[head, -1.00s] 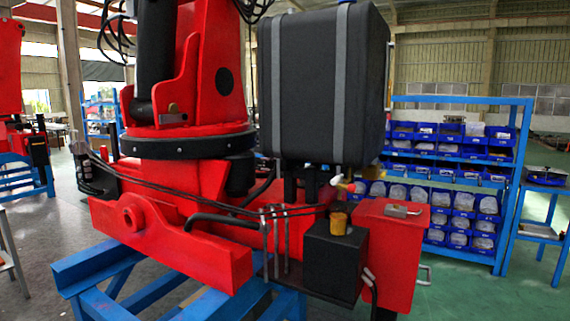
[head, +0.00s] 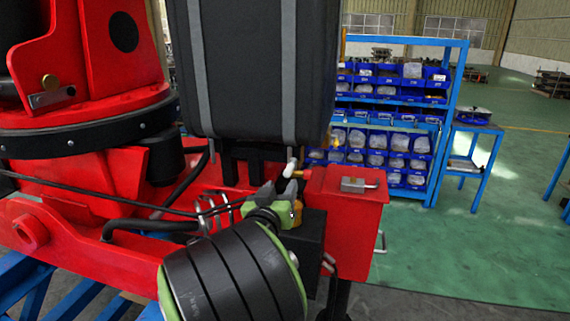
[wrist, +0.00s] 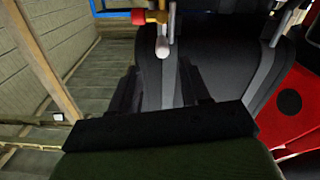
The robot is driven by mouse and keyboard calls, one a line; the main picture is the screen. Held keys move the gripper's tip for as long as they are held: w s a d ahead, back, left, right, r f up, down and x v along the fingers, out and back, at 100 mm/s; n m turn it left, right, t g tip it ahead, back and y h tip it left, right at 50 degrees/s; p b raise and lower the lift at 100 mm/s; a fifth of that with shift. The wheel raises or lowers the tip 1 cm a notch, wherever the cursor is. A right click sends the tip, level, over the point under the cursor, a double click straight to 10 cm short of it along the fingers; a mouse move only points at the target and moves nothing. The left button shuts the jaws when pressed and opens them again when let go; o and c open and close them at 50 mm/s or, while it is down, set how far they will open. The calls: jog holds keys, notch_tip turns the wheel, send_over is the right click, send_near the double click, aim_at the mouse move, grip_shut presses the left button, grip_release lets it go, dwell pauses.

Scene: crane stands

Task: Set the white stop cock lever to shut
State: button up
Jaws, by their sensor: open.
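The white stop cock lever (head: 290,168) stands up, slightly tilted, beside a small red and yellow valve body (head: 304,174), below the big black tank. My gripper (head: 278,188) is open just below and in front of the lever in the head view, apart from it as far as I can tell. In the wrist view the rounded white lever tip (wrist: 162,47) lies beyond the gap of my gripper (wrist: 161,84), near its middle line. The valve's red and yellow end (wrist: 150,17) shows at the top there. Nothing is between the fingers.
The black tank (head: 245,70) with grey straps hangs right above the lever. A red box (head: 345,215) with a metal latch stands to the right. A black block (head: 305,238) sits under my gripper.

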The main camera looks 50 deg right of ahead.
aim_at(290, 167)
jog(key=p+x, duration=0.2)
jog(key=x, duration=0.7)
jog(key=shift+w+d+p, duration=0.2)
jog(key=shift+p, duration=0.2)
jog(key=shift+w+d+f, duration=0.1)
jog(key=shift+w+d, duration=0.15)
jog(key=shift+d, duration=0.1)
jog(key=shift+a, duration=0.1)
grip_shut()
